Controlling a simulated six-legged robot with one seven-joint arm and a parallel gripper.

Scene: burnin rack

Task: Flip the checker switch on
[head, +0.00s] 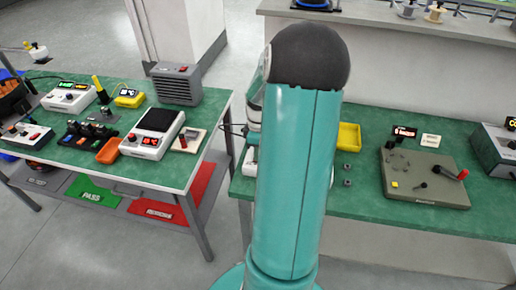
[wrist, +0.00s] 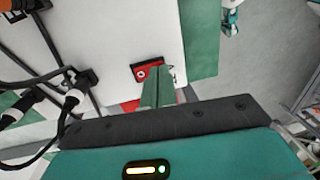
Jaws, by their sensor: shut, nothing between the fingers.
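In the wrist view a red switch (wrist: 147,72) in a dark frame sits near the edge of a white housing (wrist: 105,35), which I take to be the checker. I cannot tell whether the switch is on or off. My gripper (wrist: 157,72) is shut and empty, its two greenish fingers together. The fingertips overlap the switch's lower right side in the picture; whether they touch it is unclear. In the head view my arm hides the gripper and the switch.
The left bench (head: 205,150) holds several devices, an orange tray (head: 108,152) and a grey vented box (head: 177,85). The right bench (head: 350,200) carries a yellow tray (head: 349,137) and a grey panel (head: 425,180).

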